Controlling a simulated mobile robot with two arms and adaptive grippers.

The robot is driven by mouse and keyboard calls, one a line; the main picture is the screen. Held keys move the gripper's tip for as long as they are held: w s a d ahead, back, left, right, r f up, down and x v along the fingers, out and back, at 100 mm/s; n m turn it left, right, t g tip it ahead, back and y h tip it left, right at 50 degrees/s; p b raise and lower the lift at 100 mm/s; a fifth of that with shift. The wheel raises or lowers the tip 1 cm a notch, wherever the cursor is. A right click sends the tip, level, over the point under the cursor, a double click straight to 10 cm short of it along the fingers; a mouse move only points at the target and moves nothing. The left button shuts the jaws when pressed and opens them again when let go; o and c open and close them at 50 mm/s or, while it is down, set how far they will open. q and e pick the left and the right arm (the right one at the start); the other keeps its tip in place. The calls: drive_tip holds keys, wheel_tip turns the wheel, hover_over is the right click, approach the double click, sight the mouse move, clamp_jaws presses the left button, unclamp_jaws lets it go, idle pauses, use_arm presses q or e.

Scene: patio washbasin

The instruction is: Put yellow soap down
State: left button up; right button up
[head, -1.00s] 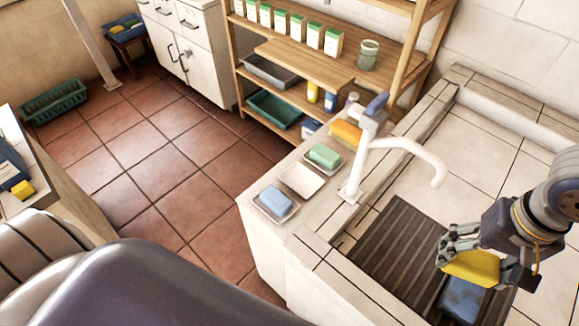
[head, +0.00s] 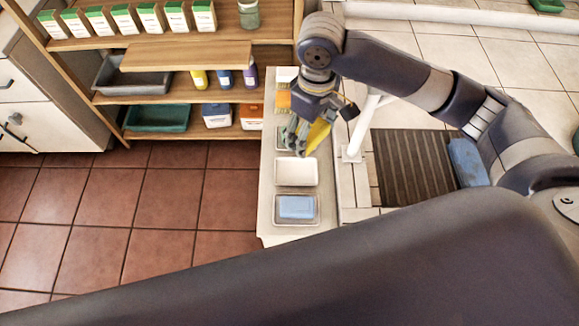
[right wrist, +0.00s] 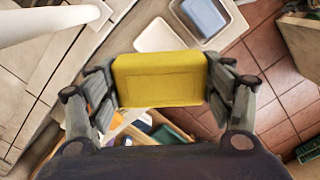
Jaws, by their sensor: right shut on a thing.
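My right gripper (head: 308,138) is shut on the yellow soap (head: 319,136) and holds it above the ledge (head: 267,215) with the soap dishes. In the right wrist view the yellow soap (right wrist: 160,80) sits between both fingers. An empty white dish (head: 296,172) lies just in front of the gripper; it also shows in the right wrist view (right wrist: 160,37), beyond the soap. A blue soap (head: 297,207) lies in the nearest dish. A green soap is mostly hidden behind the gripper. My left gripper is not in view.
The white tap (head: 357,135) stands right of the dishes, close to my right arm. A dark ribbed mat (head: 412,165) and a blue item (head: 466,160) are further right. A wooden shelf (head: 190,55) stands behind. Tiled floor lies left of the ledge.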

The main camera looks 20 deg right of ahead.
drive_tip(key=f+n+p, duration=0.1)
drive_tip(key=f+n, duration=0.1)
drive_tip(key=f, duration=0.2)
drive_tip(key=w+a+f+n, duration=0.1)
drive_tip(key=f+n, duration=0.2)
drive_tip(key=f, duration=0.2)
drive_tip(key=w+f+n+p, duration=0.1)
drive_tip(key=f+n, duration=0.2)
drive_tip(key=f, duration=0.2)
drive_tip(key=shift+w+a+p, duration=0.1)
drive_tip(key=shift+a+p, duration=0.2)
drive_tip(key=shift+a, duration=0.1)
wheel_tip(320, 180, down, 4)
drive_tip(key=shift+r, duration=0.1)
drive_tip(key=shift+f, duration=0.35)
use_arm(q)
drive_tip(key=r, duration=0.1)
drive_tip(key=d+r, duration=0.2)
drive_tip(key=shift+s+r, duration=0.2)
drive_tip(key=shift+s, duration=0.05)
use_arm(e)
drive_tip(key=shift+f, duration=0.25)
drive_tip(key=o, duration=1.3)
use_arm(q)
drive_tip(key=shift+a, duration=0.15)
